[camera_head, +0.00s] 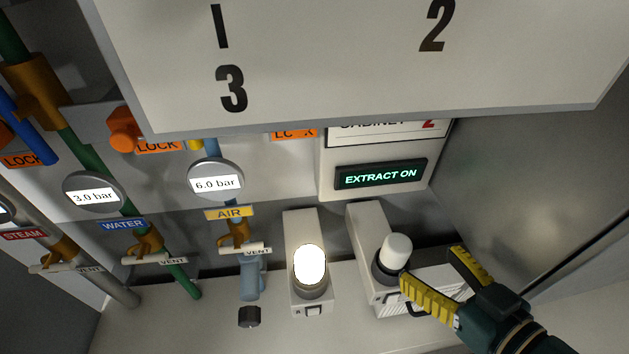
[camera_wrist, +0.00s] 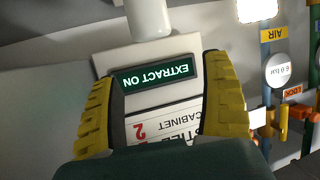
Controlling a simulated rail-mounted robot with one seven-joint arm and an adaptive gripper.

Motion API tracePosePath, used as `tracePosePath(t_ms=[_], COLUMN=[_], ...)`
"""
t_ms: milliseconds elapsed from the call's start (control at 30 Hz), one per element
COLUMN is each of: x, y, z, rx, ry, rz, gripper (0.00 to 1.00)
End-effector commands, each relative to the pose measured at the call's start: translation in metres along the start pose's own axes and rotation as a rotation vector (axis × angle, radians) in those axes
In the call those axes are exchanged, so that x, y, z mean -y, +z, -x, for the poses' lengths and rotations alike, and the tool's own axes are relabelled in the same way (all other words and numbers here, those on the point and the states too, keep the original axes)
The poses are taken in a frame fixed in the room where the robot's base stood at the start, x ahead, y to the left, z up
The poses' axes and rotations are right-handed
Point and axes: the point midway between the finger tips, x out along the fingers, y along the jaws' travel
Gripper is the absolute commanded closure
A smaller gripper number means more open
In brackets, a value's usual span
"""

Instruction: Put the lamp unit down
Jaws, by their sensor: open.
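Two lamp units show in the head view. One (camera_head: 310,265) is lit bright white and stands upright on the pale ledge. The other (camera_head: 396,249) has an unlit white cap on a dark collar and stands to its right. My gripper (camera_head: 430,266) is open, its yellow-padded fingers just right of the unlit lamp. One finger overlaps the lamp's lower right in the picture; I cannot tell whether they touch. In the wrist view nothing is between the fingers of my gripper (camera_wrist: 160,70). A white cylinder (camera_wrist: 150,18), apparently the unlit cap, shows beyond them.
A ribbed pale box (camera_head: 436,279) sits right of the unlit lamp, partly behind my fingers. The EXTRACT ON display (camera_head: 381,174) is above. The AIR pipe (camera_head: 250,275) and a dark knob (camera_head: 249,317) are at left. A large numbered panel (camera_head: 330,70) overhangs the top.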

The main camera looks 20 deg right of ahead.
Motion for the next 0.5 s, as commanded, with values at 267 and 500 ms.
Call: tracePosePath(t_ms=[267, 500], x=[0.119, 0.192], y=[-0.156, -0.227], z=[-0.037, 0.007], rx=[-0.401, -0.696], ry=[0.077, 0.062], rz=[0.035, -0.026], gripper=[0.2, 0.2])
